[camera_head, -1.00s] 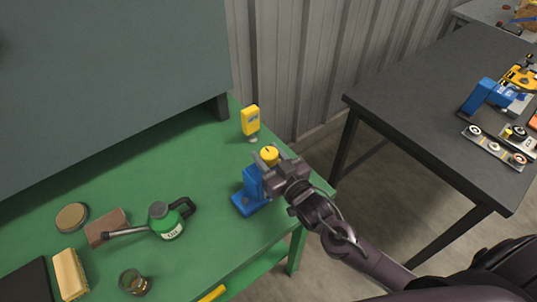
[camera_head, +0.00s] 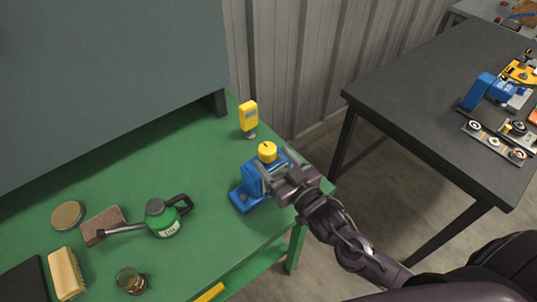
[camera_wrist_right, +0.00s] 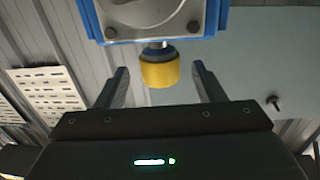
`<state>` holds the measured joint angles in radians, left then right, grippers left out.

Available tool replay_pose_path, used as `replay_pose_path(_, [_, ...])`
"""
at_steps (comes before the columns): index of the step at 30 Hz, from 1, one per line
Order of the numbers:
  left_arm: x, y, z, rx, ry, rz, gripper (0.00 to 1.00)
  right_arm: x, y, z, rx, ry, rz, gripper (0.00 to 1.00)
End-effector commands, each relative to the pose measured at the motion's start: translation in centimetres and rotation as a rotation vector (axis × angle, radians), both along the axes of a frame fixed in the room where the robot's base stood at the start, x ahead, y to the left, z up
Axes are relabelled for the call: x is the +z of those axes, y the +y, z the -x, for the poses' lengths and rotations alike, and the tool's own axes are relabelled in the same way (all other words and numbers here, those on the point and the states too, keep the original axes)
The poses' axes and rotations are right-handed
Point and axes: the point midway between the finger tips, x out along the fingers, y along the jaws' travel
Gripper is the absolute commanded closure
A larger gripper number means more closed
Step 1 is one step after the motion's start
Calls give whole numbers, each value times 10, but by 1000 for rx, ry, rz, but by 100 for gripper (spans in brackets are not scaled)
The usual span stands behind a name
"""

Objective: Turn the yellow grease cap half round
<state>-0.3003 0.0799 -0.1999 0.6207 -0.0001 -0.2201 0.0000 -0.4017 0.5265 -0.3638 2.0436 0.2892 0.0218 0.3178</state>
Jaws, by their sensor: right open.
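The yellow grease cap (camera_head: 267,151) sits on top of the blue rotor stand (camera_head: 244,199) near the right end of the green bench. A dark mark shows on the cap's top. In the right wrist view the cap (camera_wrist_right: 160,70) hangs on a short metal stem below the blue-edged housing (camera_wrist_right: 155,22). My right gripper (camera_head: 273,171) is open beside the stand, just below the cap in the head view. In the wrist view its two fingers (camera_wrist_right: 160,85) stand apart on either side of the cap, with gaps showing, and do not touch it. My left gripper is out of view.
A yellow meter (camera_head: 248,117) stands behind the cap. A green oil can (camera_head: 164,217), brush (camera_head: 67,274), brown block (camera_head: 103,224), round tin (camera_head: 68,215) and glass jar (camera_head: 130,281) lie left. A dark table (camera_head: 420,100) with parts stands right.

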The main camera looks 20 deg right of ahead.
Motion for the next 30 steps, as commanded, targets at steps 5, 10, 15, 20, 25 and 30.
replay_pose_path(5, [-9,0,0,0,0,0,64,-2,-7,24,0,1,1,37])
replay_pose_path(10, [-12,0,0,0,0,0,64,0,-9,34,0,-2,0,37])
replay_pose_path(15, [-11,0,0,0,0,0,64,1,-10,35,0,-3,0,37])
replay_pose_path(20, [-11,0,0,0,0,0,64,1,-10,35,0,-3,0,37])
replay_pose_path(25, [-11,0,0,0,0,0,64,1,-10,35,0,-2,0,37])
replay_pose_path(30, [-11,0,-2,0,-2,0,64,1,-10,35,0,-2,0,37])
